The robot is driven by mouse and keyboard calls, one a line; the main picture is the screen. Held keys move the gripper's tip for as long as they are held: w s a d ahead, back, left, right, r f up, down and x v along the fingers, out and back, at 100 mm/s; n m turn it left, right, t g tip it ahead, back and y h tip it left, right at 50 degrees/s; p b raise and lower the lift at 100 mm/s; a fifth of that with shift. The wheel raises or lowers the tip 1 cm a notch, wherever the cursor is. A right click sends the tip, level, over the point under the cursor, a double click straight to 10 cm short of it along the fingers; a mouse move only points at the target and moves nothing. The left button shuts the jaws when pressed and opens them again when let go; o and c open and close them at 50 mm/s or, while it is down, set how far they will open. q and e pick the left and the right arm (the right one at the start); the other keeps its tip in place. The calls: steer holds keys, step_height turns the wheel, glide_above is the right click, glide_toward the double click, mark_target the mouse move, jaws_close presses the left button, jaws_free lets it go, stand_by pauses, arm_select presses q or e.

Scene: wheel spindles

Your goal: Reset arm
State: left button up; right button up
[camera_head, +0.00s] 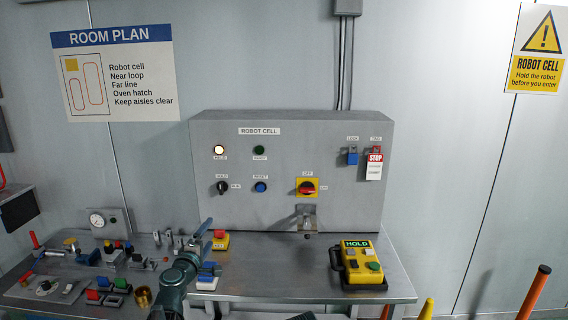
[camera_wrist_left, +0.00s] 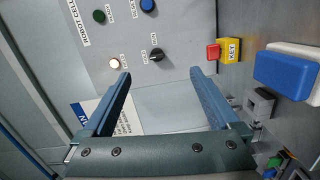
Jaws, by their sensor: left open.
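My left gripper (camera_head: 203,235) is open and empty in front of the control panel, above the bench; its two blue fingers also show in the left wrist view (camera_wrist_left: 160,76), pointing toward the panel. The grey panel marked ROBOT CELL (camera_head: 330,135) carries a lit white lamp (camera_head: 219,150), a dark green lamp (camera_head: 259,150), a black selector knob (camera_head: 222,187), a blue button (camera_head: 260,187) and a red rotary switch on a yellow plate (camera_head: 307,187). In the wrist view the knob (camera_wrist_left: 156,55) lies beyond the fingers, apart from them. My right gripper is out of view.
A yellow pendant reading HOLD (camera_head: 361,264) lies on the bench at right. A yellow box with a red top (camera_head: 220,240) stands near my left gripper. Small parts crowd the bench's left side, including a gauge (camera_head: 108,222). A red STOP tag (camera_head: 374,167) hangs on the panel.

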arm_select(q)
steer(key=s+d+f+m+g+h, duration=0.3)
steer(key=s+d+f+m+g, duration=0.7)
steer(key=s+d+f+m, duration=0.25)
steer(key=s+a+f+m+g+y, duration=0.1)
steer(key=s+a+f+g+y, duration=0.25)
steer(key=s, duration=0.45)
steer(key=s+a+f+m+g+y, duration=0.25)
steer(key=s+f, duration=0.25)
steer(key=s, duration=0.3)
steer(key=s+d+m+g, duration=0.1)
steer(key=s+d+m, duration=0.2)
steer(key=d, duration=0.8)
steer(key=s, duration=0.2)
steer(key=shift+s+g+y, duration=0.4)
